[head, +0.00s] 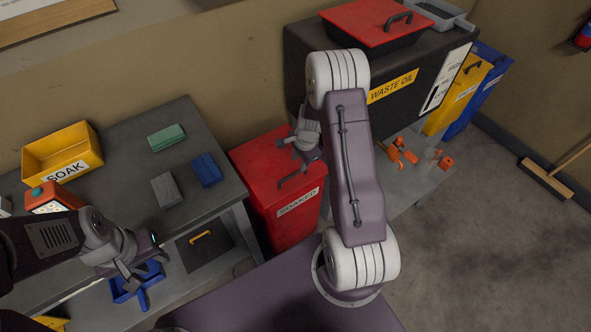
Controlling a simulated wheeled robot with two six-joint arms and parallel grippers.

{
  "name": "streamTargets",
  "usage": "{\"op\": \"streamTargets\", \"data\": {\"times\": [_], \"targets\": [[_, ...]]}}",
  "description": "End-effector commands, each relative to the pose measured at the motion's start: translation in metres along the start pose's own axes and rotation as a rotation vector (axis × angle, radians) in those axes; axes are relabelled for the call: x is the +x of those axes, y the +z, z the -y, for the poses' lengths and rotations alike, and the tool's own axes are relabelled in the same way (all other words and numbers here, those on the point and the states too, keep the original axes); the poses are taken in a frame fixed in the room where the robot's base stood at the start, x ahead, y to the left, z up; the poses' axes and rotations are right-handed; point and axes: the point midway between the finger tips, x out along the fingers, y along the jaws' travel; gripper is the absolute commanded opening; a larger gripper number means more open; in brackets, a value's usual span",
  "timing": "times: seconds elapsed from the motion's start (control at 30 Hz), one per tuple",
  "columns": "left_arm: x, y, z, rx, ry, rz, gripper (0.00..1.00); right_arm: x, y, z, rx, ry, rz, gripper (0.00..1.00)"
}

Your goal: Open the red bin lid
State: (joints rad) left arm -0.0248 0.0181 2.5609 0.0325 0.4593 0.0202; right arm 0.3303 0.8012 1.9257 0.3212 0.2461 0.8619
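The red bin (285,218), labelled SOAKED, stands on the floor between the grey workbench and the black waste oil tank. Its red lid (256,160) lies shut on top, with a dark bar handle (291,179) near the front edge. My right gripper (291,152) is above the right part of the lid, close to the handle; its fingers look apart and empty. I cannot tell whether it touches the lid. My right arm hides part of the bin's right side. My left gripper (133,279) is at the bench's front, fingers apart, over a blue tray-like object (140,288).
The grey workbench (120,145) holds a yellow SOAK box (62,150), green, grey and blue blocks, and an orange-topped device (50,200). The black tank (300,55) carries another red lid (365,20). Yellow and blue bins stand right; open floor lies lower right.

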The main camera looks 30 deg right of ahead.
Motion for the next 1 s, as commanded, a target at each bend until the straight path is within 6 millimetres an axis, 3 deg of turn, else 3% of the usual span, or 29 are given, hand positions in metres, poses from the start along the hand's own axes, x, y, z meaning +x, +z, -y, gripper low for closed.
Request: {"op": "streamTargets", "data": {"times": [0.43, 0.6, 0.83, 0.93, 0.97, 1.0], "targets": [[0.02, 0.002, 0.0, 0.0, 0.0, -0.001, 0.36, 0.079, 0.001, -0.001, -0.002, 0.001, 0.001, 0.34], [0.022, 0.002, 0.0, 0.0, 0.0, -0.001, 0.36, 0.09, 0.001, 0.0, -0.003, 0.0, 0.001, 0.34], [0.022, 0.002, 0.0, 0.0, 0.0, -0.001, 0.36, 0.09, 0.001, 0.0, -0.003, 0.0, 0.0, 0.34], [0.022, 0.002, 0.0, 0.0, 0.0, -0.001, 0.36, 0.09, 0.001, 0.0, -0.003, 0.0, 0.0, 0.06], [0.022, 0.002, 0.0, 0.0, 0.0, -0.001, 0.36, 0.09, 0.001, 0.0, -0.003, 0.0, 0.0, 0.0], [0.022, 0.002, 0.0, 0.0, 0.0, -0.001, 0.36, 0.09, 0.001, 0.0, -0.003, 0.0, 0.0, 0.0]]}}
